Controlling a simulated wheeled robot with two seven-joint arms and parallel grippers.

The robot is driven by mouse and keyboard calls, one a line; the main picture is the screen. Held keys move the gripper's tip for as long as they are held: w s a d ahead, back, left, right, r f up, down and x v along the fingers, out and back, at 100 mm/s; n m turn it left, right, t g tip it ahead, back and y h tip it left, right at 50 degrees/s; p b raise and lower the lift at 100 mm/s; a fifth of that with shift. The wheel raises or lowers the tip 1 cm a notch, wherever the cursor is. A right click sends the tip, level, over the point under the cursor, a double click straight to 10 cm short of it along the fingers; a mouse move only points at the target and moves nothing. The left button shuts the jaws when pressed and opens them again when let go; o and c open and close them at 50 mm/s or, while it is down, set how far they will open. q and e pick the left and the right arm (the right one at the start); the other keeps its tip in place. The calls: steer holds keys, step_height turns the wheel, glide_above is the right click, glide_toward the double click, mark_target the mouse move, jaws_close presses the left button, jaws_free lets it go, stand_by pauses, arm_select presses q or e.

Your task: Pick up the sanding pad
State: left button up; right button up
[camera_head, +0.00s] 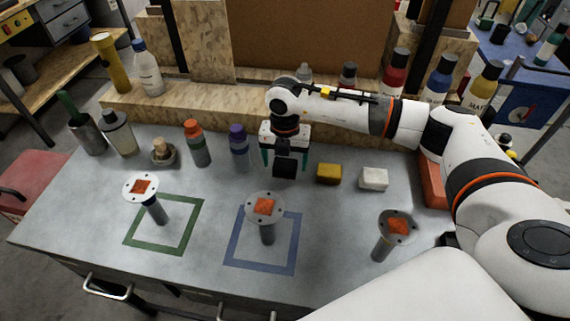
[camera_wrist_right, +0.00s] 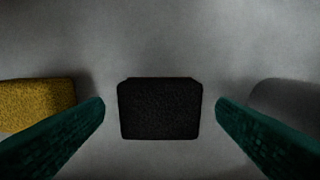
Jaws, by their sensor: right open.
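The sanding pad, a black block (camera_head: 285,169), lies on the grey table near the middle. In the right wrist view the sanding pad (camera_wrist_right: 160,110) sits centred between the two green fingers. My right gripper (camera_head: 285,160) is open and points down over the pad, with one finger to each side. In the wrist view a gap shows between the pad and each finger. My left gripper is not in view.
A yellow sponge block (camera_head: 329,174) and a white block (camera_head: 374,178) lie to the right of the pad. A purple-capped bottle (camera_head: 239,146) stands to its left. Several round-topped stands, one a middle stand (camera_head: 265,207), rise nearer the front.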

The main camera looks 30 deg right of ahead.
mark_target(284, 164)
steer(key=shift+f, duration=0.95)
steer(key=shift+c, duration=0.2)
steer(key=c, duration=1)
step_height(284, 164, up, 10)
steer(key=shift+r+b, duration=0.1)
steer(key=shift+b, duration=0.7)
steer(key=o, duration=0.4)
steer(key=shift+c, duration=1.6)
steer(key=shift+a, duration=0.1)
